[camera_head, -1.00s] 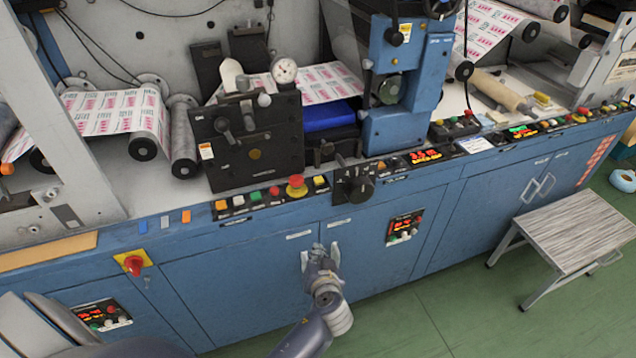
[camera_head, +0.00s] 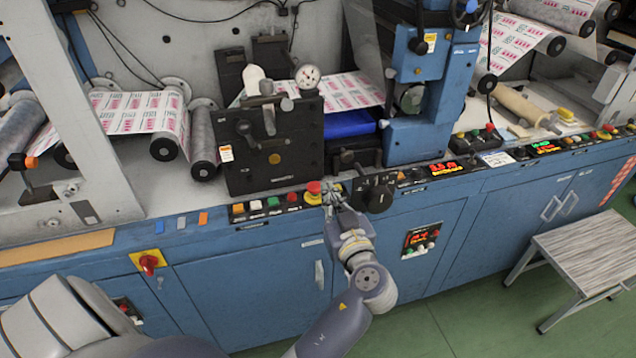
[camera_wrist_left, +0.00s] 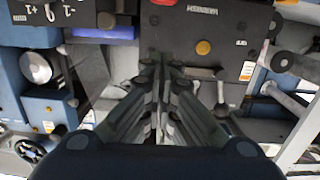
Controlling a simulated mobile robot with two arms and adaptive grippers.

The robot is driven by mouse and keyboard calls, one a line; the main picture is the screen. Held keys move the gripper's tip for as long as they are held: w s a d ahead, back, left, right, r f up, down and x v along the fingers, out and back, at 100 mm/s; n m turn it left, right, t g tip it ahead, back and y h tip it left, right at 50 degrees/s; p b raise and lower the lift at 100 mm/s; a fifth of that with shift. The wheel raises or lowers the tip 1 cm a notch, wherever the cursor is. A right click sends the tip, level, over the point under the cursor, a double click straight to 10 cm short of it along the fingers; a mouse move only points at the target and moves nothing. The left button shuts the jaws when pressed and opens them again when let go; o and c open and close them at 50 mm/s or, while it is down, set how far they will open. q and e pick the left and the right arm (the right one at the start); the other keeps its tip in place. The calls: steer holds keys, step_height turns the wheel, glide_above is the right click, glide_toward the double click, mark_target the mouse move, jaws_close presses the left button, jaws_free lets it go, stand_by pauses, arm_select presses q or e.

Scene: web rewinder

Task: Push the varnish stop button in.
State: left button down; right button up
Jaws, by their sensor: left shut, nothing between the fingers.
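A row of buttons runs along the machine's front ledge, with labels too small to read. It holds a small red button (camera_head: 292,197) and, just right of it, a larger red mushroom button (camera_head: 313,188) with yellow on it. I cannot tell from the labels which is the varnish stop button. My left gripper (camera_head: 332,192) is shut and empty, its tips close to the right side of the mushroom button; whether they touch is unclear. My right gripper is not in view.
A black rotary switch (camera_head: 373,193) sits close right of the gripper. The black unit with a dial gauge (camera_head: 308,77) rises behind the buttons. A yellow-backed red switch (camera_head: 148,262) is lower left. A grey step stool (camera_head: 580,255) stands on the right.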

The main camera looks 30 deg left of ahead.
arm_select(q)
steer(key=p, duration=0.3)
glide_above(315, 189)
steer(key=v, duration=0.3)
steer(key=f, duration=0.2)
steer(key=w+a, duration=0.1)
steer(key=shift+f+p, duration=0.3)
steer(key=shift+f, duration=1.1)
